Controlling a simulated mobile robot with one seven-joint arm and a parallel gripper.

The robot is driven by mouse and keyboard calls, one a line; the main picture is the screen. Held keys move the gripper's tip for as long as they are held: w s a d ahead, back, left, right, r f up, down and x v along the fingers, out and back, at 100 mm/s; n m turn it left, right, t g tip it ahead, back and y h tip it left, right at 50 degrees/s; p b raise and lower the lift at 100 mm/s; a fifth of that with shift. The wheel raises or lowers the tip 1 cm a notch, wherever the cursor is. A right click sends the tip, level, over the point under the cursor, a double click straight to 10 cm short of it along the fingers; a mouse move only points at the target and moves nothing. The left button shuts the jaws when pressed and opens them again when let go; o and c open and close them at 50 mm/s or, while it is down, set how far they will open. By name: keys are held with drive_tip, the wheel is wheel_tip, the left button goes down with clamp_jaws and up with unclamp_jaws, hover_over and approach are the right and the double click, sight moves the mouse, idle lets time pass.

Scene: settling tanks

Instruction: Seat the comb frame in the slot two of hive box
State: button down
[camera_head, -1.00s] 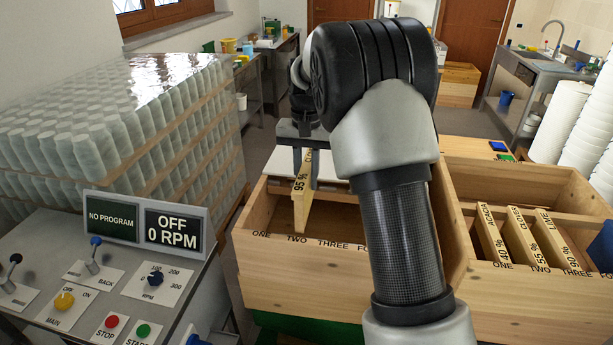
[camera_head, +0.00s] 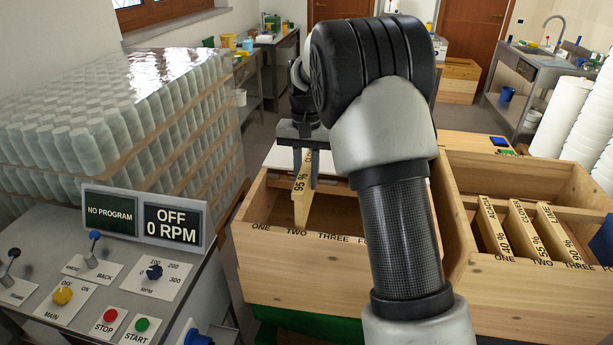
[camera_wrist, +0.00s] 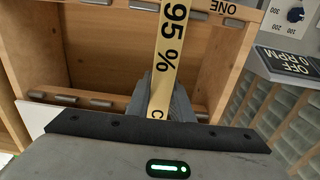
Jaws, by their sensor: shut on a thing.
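The comb frame (camera_head: 302,190) is a narrow wooden bar marked "95 %". My gripper (camera_head: 305,160) is shut on it and holds it over the left hive box (camera_head: 330,286), above the area by the labels ONE and TWO. In the wrist view the comb frame (camera_wrist: 172,45) runs lengthwise between the fingers (camera_wrist: 162,95) of my gripper, with the box interior (camera_wrist: 95,60) below. The box's front edge reads ONE, TWO, THREE; further labels are hidden by my arm. I cannot tell whether the frame's lower part is inside the slot.
A second box (camera_head: 520,272) on the right holds frames marked 40 %, 55 % and 90 %. A control panel (camera_head: 110,290) with buttons and an OFF 0 RPM display (camera_head: 172,228) stands at the left. Wrapped jars (camera_head: 110,130) are stacked behind it.

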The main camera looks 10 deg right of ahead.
sight(307, 166)
drive_tip(key=shift+f+b, duration=2.95)
drive_tip(key=shift+f, duration=2.5)
drive_tip(key=c, duration=1.5)
unclamp_jaws()
wheel_tip(307, 166, up, 18)
drive_tip(key=shift+f+p, duration=0.25)
drive_tip(key=shift+p, duration=0.5)
